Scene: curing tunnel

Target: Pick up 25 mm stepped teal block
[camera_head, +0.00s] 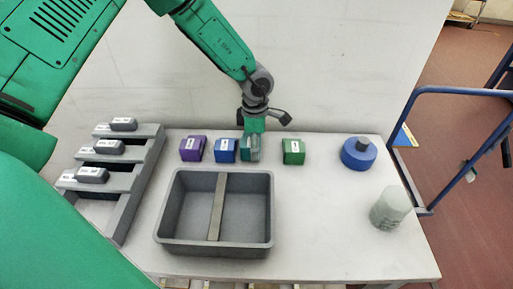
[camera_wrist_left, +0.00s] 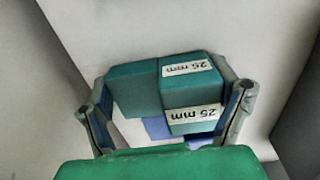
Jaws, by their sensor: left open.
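The stepped teal block (camera_head: 251,151) stands in the row on the table, with its top partly hidden by my left gripper (camera_head: 254,124). In the left wrist view the teal block (camera_wrist_left: 190,78) shows its step and two white "25 mm" labels. There my left gripper (camera_wrist_left: 170,98) is open, with one finger on each side of the block. Small gaps show beside it, and I cannot tell whether either finger touches it. My right gripper is not in view.
A blue block (camera_head: 225,151) stands close on the left, a purple block (camera_head: 193,149) beyond it, and a green block (camera_head: 293,152) on the right. A grey divided bin (camera_head: 167,225) lies in front. A slotted rack (camera_head: 131,203), blue cylinder (camera_head: 358,154) and pale cylinder (camera_head: 390,209) flank them.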

